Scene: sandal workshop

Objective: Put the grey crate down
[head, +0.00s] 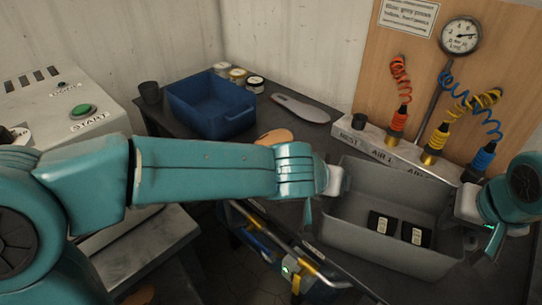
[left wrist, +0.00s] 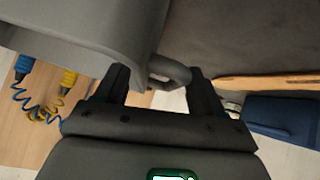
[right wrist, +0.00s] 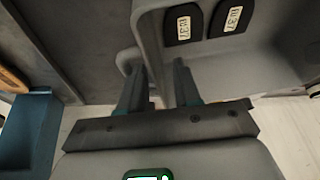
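The grey crate (head: 345,230) is at the right of the head view, over the dark bench, level or nearly so. Two black pieces with pale labels (head: 381,223) lie in it. I cannot tell whether its base touches the bench. My left gripper (head: 330,182) is at its left end. In the left wrist view its fingers (left wrist: 160,85) stand wide apart around the crate's handle (left wrist: 172,72), with a gap. My right gripper (head: 468,205) is at the right end.
A blue bin (head: 212,110) and small jars (head: 238,75) stand at the back left of the bench. A grey sole (head: 300,107) and a tan sole (head: 275,137) lie nearby. A grey air-tool rest (head: 400,150) runs behind the crate. Hanging tools (head: 290,260) line the front edge.

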